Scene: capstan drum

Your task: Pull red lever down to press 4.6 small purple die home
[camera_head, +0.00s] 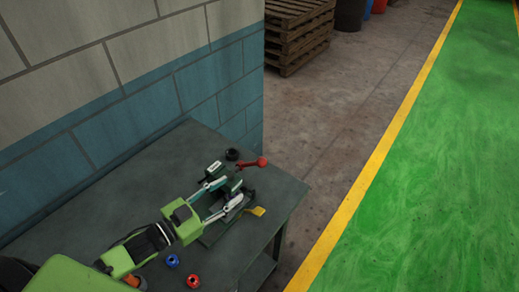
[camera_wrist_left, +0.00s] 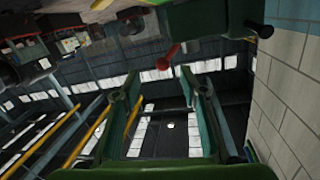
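I cannot make out a purple die; the arm and gripper hide part of the press. My right gripper is not in view.
On the dark table (camera_head: 100,210) lie a blue ring-like part (camera_head: 172,261), a red one (camera_head: 193,281) and a black one (camera_head: 232,154). A yellow tab (camera_head: 257,211) sticks out at the press's right. A block wall (camera_head: 150,90) stands behind the table.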

